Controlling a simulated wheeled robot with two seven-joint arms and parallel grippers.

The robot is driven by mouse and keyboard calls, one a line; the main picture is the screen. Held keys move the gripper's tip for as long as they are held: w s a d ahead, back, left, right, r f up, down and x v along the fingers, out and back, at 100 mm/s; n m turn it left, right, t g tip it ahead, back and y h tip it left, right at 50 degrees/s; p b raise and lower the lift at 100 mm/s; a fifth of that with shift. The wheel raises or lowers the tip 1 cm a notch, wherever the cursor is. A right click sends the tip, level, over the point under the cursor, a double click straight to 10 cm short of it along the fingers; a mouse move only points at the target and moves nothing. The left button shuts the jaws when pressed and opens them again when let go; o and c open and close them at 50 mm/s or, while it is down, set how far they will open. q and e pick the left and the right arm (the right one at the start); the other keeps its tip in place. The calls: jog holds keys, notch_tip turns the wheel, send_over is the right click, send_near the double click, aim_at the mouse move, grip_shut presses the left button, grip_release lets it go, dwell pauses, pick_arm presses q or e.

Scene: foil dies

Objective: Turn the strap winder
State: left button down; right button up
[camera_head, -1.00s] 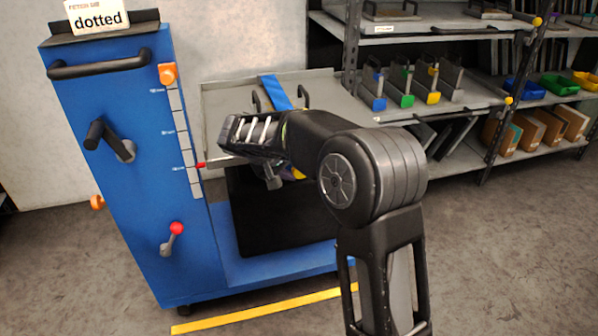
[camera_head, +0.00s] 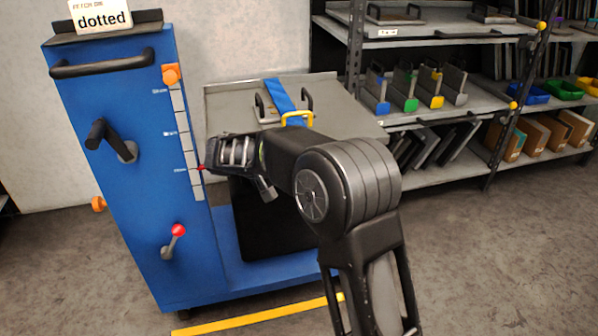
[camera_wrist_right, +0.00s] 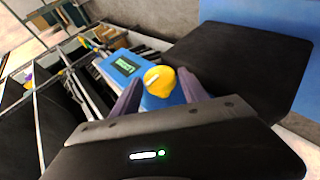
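A yellow knob (camera_wrist_right: 158,80), which looks like the strap winder's, sits at a blue part with a small green display (camera_wrist_right: 125,67) in the right wrist view. My right gripper (camera_wrist_right: 161,77) has its two fingers apart, one on each side of the knob; contact is not clear. In the head view my right arm reaches in front of the cart's grey top, hiding the winder and the fingertips. A blue strap (camera_head: 279,92) runs over the grey plate with black handles on the cart top. My left gripper is not in view.
The blue cart panel (camera_head: 128,190) at left carries a black crank (camera_head: 112,141), a red-tipped lever (camera_head: 174,240) and an orange slider (camera_head: 171,75) on a scale. A yellow bracket (camera_head: 297,117) stands beside the strap. Shelves with dies (camera_head: 420,88) are at right.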

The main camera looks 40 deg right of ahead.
jog(key=shift+o, duration=1.1)
jog(key=p+v, duration=0.2)
jog(key=v, duration=0.5)
jog(key=shift+a+r, duration=0.15)
jog(key=shift+a, duration=0.15)
jog(key=shift+s, duration=0.1)
